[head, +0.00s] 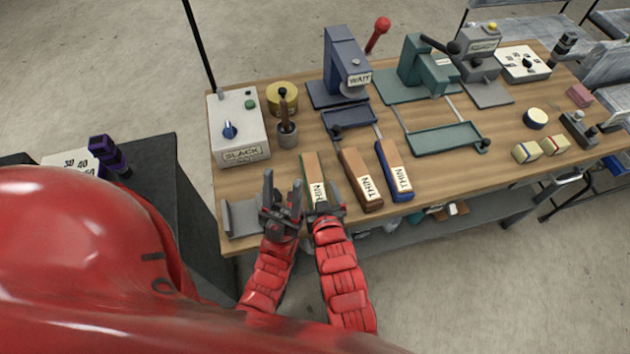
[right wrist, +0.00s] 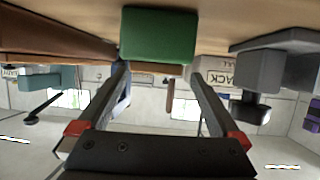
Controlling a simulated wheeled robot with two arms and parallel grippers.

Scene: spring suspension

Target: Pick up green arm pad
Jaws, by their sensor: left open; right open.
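The green arm pad (head: 308,167) lies on the table near its front edge, with a white label on its near part. My right gripper (head: 322,197) is open at the pad's near end. In the right wrist view the pad's green end (right wrist: 158,36) sits centred ahead of the two open fingertips (right wrist: 159,76); whether they touch it I cannot tell. My left gripper (head: 283,196) is open and empty, fingers pointing up, just left of the pad and beside the grey bracket. The pad's near end is partly hidden by my right gripper.
A brown pad (head: 360,178) and a blue pad (head: 394,170) lie right of the green one. A grey bracket (head: 241,219) is at the left front corner. A cup with a brown-handled tool (head: 287,136) and the SLACK box (head: 238,127) stand behind.

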